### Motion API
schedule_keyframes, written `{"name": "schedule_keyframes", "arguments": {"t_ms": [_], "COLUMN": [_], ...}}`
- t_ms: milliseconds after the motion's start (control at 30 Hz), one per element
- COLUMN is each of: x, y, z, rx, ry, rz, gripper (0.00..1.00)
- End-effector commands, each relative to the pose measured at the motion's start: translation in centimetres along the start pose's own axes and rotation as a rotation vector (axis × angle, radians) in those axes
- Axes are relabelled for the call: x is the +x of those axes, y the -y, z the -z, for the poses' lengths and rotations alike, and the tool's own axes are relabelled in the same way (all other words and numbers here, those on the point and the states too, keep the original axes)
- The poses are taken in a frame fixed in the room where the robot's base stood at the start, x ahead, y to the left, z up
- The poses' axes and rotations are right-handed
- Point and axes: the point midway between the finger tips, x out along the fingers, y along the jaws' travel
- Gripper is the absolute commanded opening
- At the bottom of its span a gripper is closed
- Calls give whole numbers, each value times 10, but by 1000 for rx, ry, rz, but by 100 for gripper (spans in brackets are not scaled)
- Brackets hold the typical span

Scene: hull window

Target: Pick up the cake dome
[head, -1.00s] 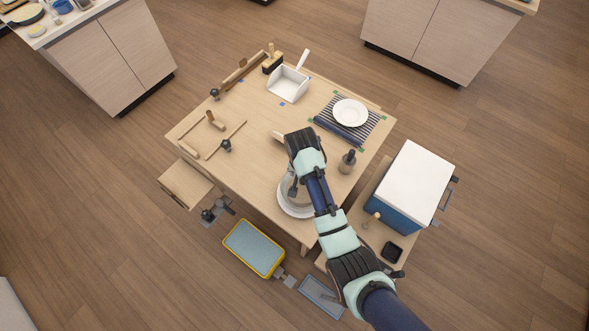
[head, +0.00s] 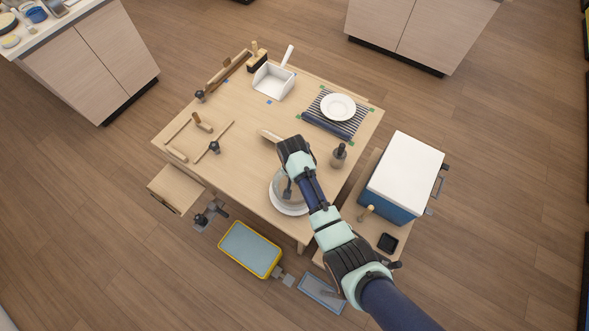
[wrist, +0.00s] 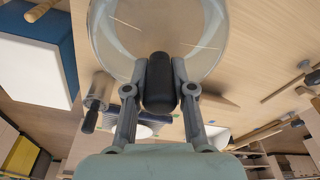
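The cake dome (head: 283,187) is clear and round and stands over a white plate (head: 289,209) at the near edge of the wooden table. My forearm and gripper partly cover it in the head view. In the wrist view its clear glass (wrist: 115,40) fills the top of the frame. A dark knob-like cylinder (wrist: 160,88) stands between the grey fingers of my gripper (wrist: 160,70), which appear to touch it on both sides. I cannot tell whether the dome's rim rests on the plate.
A dark-topped bottle (head: 339,155) stands right of my wrist. A white plate (head: 338,106) on a striped mat and a white dustpan (head: 273,81) lie farther back. A white-lidded blue cooler (head: 404,172) stands right. Wooden rods and dark knobs lie left.

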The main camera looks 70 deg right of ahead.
Motion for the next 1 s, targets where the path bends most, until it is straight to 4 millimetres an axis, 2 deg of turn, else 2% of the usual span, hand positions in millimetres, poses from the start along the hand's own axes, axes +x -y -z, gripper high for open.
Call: {"name": "schedule_keyframes", "arguments": {"t_ms": [33, 100, 533, 667, 767, 867, 1000], "x": [0, 0, -1, -7, -19, -41, -85], "y": [0, 0, 0, 0, 0, 1, 1], "z": [0, 0, 0, 2, 4, 8, 15], "rx": [0, 0, 0, 0, 0, 1, 0], "ry": [0, 0, -1, -2, -3, -5, -6], "rz": [0, 0, 0, 1, 1, 3, 3], "gripper": [8, 0, 0, 0, 0, 0, 0]}}
